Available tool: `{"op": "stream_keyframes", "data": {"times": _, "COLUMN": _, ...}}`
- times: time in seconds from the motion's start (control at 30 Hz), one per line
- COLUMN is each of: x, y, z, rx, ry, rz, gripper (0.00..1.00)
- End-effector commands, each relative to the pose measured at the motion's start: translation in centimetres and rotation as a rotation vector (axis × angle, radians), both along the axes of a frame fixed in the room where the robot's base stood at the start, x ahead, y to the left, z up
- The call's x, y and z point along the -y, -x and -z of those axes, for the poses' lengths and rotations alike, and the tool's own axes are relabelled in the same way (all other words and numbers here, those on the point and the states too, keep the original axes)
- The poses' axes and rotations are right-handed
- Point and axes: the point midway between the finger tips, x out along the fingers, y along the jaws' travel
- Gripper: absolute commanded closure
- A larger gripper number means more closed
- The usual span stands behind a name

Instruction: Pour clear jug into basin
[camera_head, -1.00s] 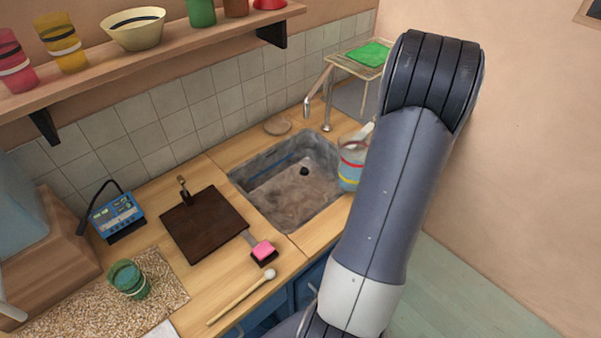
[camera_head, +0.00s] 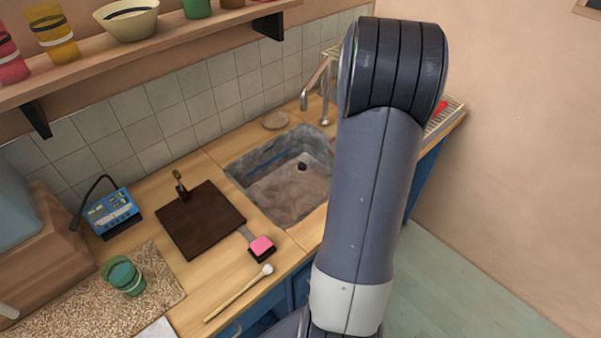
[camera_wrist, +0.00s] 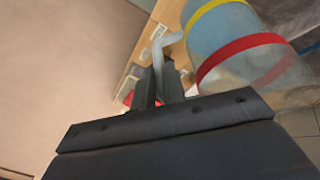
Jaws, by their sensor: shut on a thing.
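The clear jug (camera_wrist: 232,45), with a red and a yellow band, fills the upper right of the wrist view and looks tilted there. My gripper (camera_wrist: 160,82) is shut on its pale handle (camera_wrist: 160,48). In the head view my arm hides the gripper and almost all of the jug, at the right side of the basin. The basin (camera_head: 280,192) is a grey stone sink set in the wooden counter, with a dark drain. Its right edge is partly behind my arm. I cannot tell whether anything leaves the jug.
A tap (camera_head: 318,85) stands behind the basin, near a round dish (camera_head: 275,120). A shelf (camera_head: 150,50) runs above.

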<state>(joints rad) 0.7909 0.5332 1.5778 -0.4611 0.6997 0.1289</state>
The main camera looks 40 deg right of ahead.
Motion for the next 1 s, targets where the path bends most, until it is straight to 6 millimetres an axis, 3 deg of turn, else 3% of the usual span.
{"op": "stream_keyframes", "data": {"times": 0.57, "x": -2.7, "y": -3.3, "z": -1.4, "rx": -0.22, "ry": 0.188, "rz": -0.003, "gripper": 1.0}}
{"op": "stream_keyframes", "data": {"times": 1.0, "x": -4.0, "y": -4.7, "z": -2.2, "rx": -0.377, "ry": 0.319, "rz": 0.0, "gripper": 1.0}}
